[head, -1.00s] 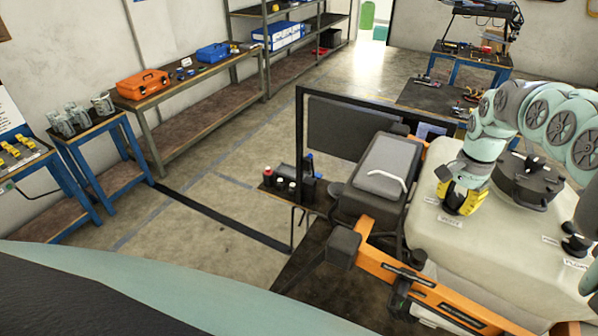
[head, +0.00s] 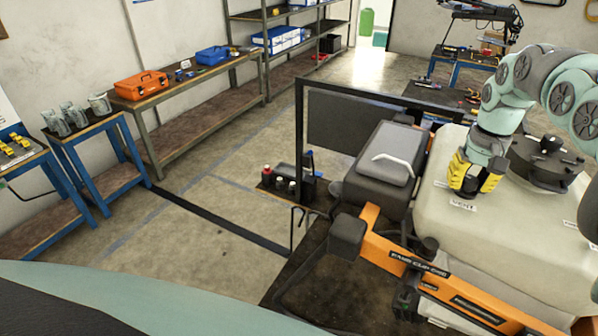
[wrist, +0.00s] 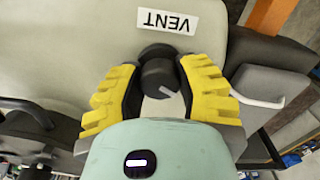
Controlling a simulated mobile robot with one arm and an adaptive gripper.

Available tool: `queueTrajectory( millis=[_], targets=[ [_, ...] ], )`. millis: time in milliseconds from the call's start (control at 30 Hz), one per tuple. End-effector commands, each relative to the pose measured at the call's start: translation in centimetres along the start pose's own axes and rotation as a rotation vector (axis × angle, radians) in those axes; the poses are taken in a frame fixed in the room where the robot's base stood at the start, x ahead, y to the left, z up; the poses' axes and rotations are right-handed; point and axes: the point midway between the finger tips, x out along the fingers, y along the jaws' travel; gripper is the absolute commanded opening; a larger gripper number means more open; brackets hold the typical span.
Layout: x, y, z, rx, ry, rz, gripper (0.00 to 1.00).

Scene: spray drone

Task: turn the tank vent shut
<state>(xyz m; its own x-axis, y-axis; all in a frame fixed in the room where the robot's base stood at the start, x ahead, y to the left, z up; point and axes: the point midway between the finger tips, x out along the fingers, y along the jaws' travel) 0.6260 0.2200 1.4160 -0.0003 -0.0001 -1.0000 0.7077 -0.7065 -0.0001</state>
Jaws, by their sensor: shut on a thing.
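The tank vent is a round black knob (wrist: 158,74) with a pale line on its top, on the cream tank (head: 500,235). In the wrist view the line slants down to the right. A white VENT label (wrist: 168,21) lies flat just beyond the knob; it also shows small in the head view (head: 462,204). My gripper (wrist: 160,88) has its yellow-padded fingers on either side of the knob, shut on it. In the head view my gripper (head: 475,180) points down at the tank top and hides the knob.
A large black round lid (head: 545,165) sits on the tank close to my gripper. A grey box with a white handle (head: 385,165) stands left of the tank. An orange drone arm (head: 430,272) runs along the near side. Floor to the left is clear.

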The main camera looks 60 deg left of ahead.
Motion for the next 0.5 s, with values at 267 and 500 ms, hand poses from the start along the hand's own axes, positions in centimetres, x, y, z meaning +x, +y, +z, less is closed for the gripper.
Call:
queueTrajectory(
  millis=[267,500],
  targets=[
    [0.01,0.04,-0.06,-0.226,0.003,0.001,0.0],
    [0.01,0.03,-0.07,-0.359,0.003,0.001,0.0]
  ],
)
